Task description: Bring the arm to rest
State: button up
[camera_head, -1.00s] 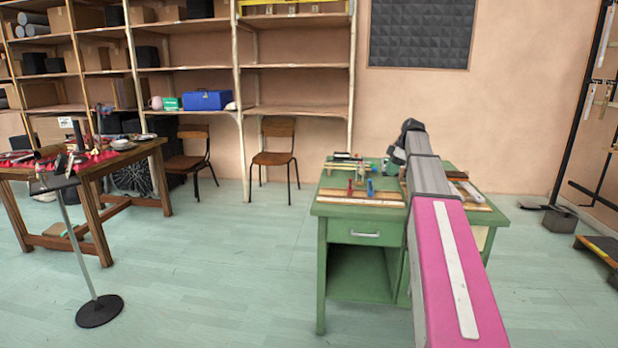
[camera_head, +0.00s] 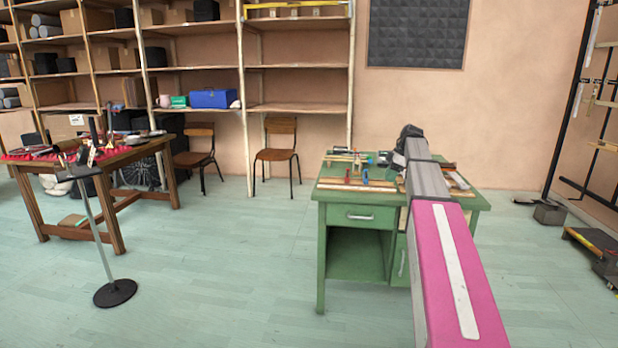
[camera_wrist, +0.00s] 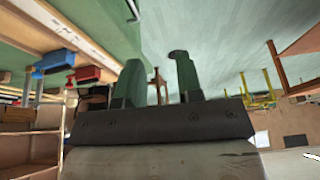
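My arm, with its pink upper link and grey forearm, stretches forward in the head view, over or in front of the green desk (camera_head: 340,277). Its dark far end is near the desk's back edge; the fingers cannot be made out there. In the wrist view my gripper (camera_wrist: 158,80) shows two dark green fingers standing apart with a clear gap. Nothing is between them but distant floor and furniture. The wrist picture looks turned over. A red clamp (camera_wrist: 88,74) and a blue clamp (camera_wrist: 56,60) appear left of the fingers, apart from them.
A wooden table (camera_head: 118,158) with small items stands at left, a round-based stand (camera_head: 115,292) before it. Two chairs, one a wooden chair (camera_head: 277,155), stand by the shelves (camera_head: 298,108). A black rack (camera_head: 577,110) stands at right. Floor between table and desk is clear.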

jog(key=s+a+f+m+h, duration=0.1)
jog(key=s+a+f+m, duration=0.3)
jog(key=s+f, duration=0.45)
jog(key=s+a+f+m+h, duration=0.1)
jog(key=s+a+f+m, duration=0.4)
jog(key=f, duration=0.7)
jog(key=s+a+f+m+h, duration=0.1)
jog(key=s+a+f+m, duration=0.1)
jog(key=s+f, duration=0.4)
jog(key=s+a+f+m+h, duration=0.1)
jog(key=s+f+m, duration=0.3)
jog(key=s, duration=0.9)
notch_tip(320, 180, down, 3)
jog(key=shift+s+a+f+g, duration=0.15)
jog(key=shift+a+g, duration=0.15)
jog(key=shift+a, duration=0.3)
jog(key=shift+d, duration=0.15)
